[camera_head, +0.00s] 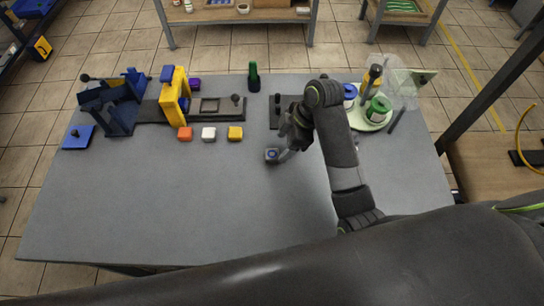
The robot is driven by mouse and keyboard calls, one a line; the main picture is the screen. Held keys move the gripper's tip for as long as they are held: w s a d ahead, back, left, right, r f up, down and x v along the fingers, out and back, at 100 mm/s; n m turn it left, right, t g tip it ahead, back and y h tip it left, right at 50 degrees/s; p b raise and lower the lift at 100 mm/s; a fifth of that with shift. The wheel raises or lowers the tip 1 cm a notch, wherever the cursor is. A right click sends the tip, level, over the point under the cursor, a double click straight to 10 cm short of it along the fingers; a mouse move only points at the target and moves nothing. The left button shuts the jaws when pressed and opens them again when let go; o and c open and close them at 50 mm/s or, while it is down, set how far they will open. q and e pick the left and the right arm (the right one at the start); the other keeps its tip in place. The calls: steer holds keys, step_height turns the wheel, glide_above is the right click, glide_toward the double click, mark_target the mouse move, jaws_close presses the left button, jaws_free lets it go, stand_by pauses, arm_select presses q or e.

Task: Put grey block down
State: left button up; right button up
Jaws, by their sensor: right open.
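The grey block (271,156), small with a bluish face, is on or just above the grey table, right of the orange, white and yellow blocks. My right gripper (279,156) is open with its fingertips right at this block. The view is too small to tell whether they touch it or whether the block rests fully on the table. My left gripper is not in view.
An orange block (185,134), a white block (208,133) and a yellow block (235,133) stand in a row. Behind are a blue and yellow fixture (174,95) and a green object (254,77). A round green tray (369,124) holds bottles. The table (180,210) is clear in front.

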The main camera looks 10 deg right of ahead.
mark_target(275, 154)
steer(key=shift+w+p+x, duration=0.15)
steer(key=shift+p+x, duration=0.15)
steer(key=shift+x, duration=1.15)
steer(key=shift+w+p+x, duration=0.1)
steer(key=shift+p+x, duration=0.15)
steer(key=shift+x, duration=1.15)
steer(key=shift+d, duration=0.1)
steer(key=c, duration=1.1)
